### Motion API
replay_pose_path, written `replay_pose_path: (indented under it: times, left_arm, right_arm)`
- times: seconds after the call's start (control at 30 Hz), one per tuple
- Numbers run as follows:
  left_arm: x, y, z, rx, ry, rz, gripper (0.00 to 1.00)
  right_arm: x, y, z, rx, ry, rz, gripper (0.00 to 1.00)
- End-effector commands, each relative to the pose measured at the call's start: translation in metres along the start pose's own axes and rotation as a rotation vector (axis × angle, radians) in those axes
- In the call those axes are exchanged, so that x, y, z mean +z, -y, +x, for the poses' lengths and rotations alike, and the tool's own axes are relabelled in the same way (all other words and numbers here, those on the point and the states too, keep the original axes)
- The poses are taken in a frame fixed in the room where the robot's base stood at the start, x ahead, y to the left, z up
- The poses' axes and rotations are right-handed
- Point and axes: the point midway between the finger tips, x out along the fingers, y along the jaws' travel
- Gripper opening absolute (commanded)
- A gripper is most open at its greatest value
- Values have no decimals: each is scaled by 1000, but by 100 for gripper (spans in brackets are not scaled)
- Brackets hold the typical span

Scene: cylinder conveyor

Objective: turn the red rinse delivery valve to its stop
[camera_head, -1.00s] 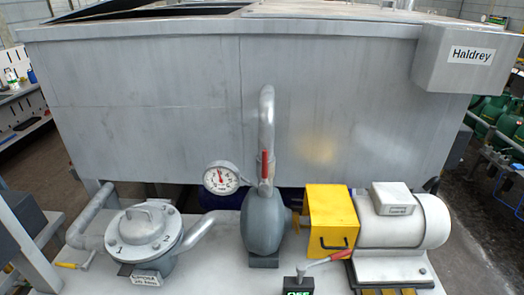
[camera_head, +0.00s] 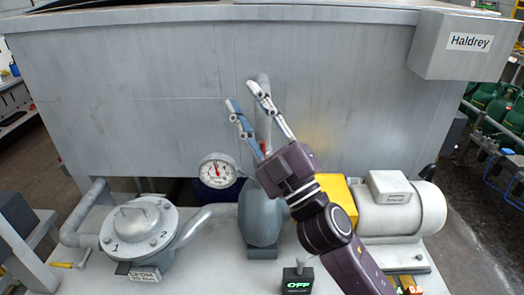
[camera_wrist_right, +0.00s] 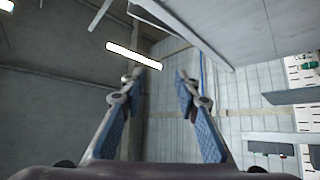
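The red rinse delivery valve is on the upright delivery pipe (camera_head: 264,82) above the rounded grey pump body (camera_head: 260,215). My right gripper (camera_head: 240,94) is in front of this pipe and hides most of the valve; only a small sliver of red shows beside the fingers. The gripper is open, its two fingers pointing up and left. In the right wrist view the open fingers (camera_wrist_right: 160,74) have nothing between them, and the valve is not in sight. Whether the gripper touches the pipe or valve, I cannot tell. My left gripper is not in view.
A dial gauge (camera_head: 218,170) sits left of the pump. A lidded round housing (camera_head: 140,229) is at lower left, with a yellow-handled valve (camera_head: 68,265) beside it. The motor (camera_head: 405,212), yellow guard (camera_head: 341,199) and OFF box (camera_head: 298,281) are right. The tank wall (camera_head: 150,95) stands behind.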

Motion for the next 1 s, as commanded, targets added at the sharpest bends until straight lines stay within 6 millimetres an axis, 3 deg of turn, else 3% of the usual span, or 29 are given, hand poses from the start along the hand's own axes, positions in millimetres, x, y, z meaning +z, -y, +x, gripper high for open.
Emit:
replay_pose_path:
  times: [0.03, 0.1, 0.2, 0.3, 0.37, 0.47, 0.57, 0.63, 0.73, 0.8, 0.9, 1.0]
  left_arm:
    - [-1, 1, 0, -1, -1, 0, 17]
    - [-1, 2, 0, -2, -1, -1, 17]
    - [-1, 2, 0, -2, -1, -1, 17]
    - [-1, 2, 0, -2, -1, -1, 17]
    - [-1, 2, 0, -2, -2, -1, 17]
    - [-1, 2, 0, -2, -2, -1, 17]
    - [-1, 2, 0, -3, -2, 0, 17]
    - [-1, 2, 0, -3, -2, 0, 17]
    - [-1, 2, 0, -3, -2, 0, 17]
    - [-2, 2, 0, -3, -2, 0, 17]
    - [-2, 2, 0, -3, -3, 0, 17]
    - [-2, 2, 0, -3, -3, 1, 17]
  right_arm:
    - [-35, 4, 17, -30, -132, -75, 29]
    - [-80, 18, 29, -90, -313, -177, 29]
    - [-131, 49, 33, -204, -554, -334, 29]
    - [-160, 86, 23, -353, -767, -502, 29]
    - [-165, 108, 13, -458, -877, -607, 29]
    - [-151, 139, -5, -663, -1025, -789, 29]
    - [-114, 153, -22, -899, -1116, -974, 29]
    - [-79, 149, -30, -1081, -1140, -1100, 29]
    - [-25, 123, -37, -1345, -1113, -1263, 29]
    - [7, 95, -40, -1511, -1061, -1352, 29]
    - [39, 55, -43, -1699, -970, -1438, 29]
    - [56, 25, -44, -1816, -895, -1483, 29]
